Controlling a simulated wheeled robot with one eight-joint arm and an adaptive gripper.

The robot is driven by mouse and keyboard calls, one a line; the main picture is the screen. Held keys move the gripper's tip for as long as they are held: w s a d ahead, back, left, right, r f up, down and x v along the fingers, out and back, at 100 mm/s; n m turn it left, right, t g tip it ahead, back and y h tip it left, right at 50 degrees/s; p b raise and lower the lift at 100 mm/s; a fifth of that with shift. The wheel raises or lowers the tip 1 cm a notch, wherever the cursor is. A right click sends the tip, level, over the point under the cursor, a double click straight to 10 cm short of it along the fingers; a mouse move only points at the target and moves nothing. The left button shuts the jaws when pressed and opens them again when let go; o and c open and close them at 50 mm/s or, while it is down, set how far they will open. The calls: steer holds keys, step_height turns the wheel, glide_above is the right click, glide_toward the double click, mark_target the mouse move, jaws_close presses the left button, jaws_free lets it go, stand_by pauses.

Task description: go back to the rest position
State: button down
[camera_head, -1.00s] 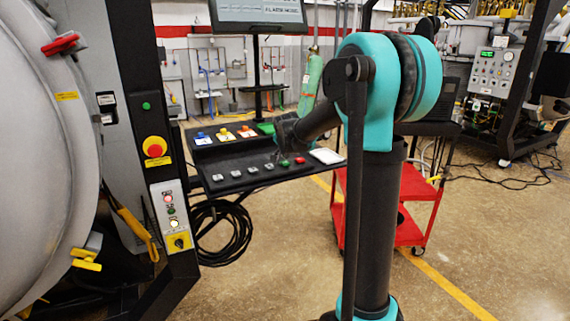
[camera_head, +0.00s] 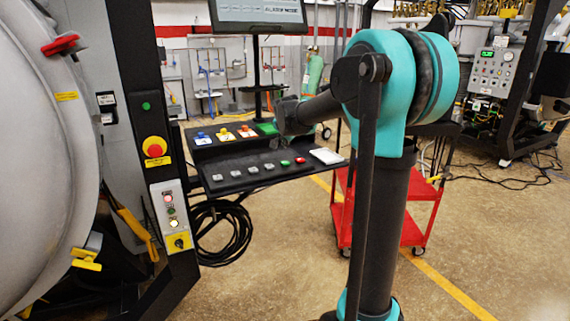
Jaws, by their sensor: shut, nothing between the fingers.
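My arm's teal and black joints stand large right of the middle, and its dark forearm reaches left. At its far end my gripper (camera_head: 284,118) shows as a small dark shape in front of the back edge of the black control desk (camera_head: 232,150). It is small and partly hidden by my own wrist, so the fingers are hard to make out. It is shut, and no object shows in it. It appears to be above the desk, apart from the buttons.
The furnace (camera_head: 45,170) and its dark frame with a red stop button (camera_head: 155,147) stand at left. A monitor (camera_head: 258,14) rises behind the desk. A red cart (camera_head: 412,232) stands behind my arm. The floor at right (camera_head: 500,225) is open, with cables farther back.

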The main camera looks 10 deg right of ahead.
steer(key=shift+s+f, duration=0.1)
stand_by(0.3)
steer(key=s+d+f+n+g, duration=0.1)
steer(key=s+f+n, duration=0.2)
steer(key=s+f, duration=0.4)
steer(key=s+d+f+n+g, duration=0.1)
steer(key=s+f, duration=0.7)
steer(key=s, duration=1.2)
steer(key=s+d+f+n+g+y, duration=0.1)
steer(key=s+f+n, duration=0.5)
steer(key=s, duration=0.7)
step_height(320, 180, down, 2)
steer(key=shift+s+d+f+g, duration=0.15)
steer(key=shift+s+d+g, duration=0.3)
steer(key=shift+g, duration=0.55)
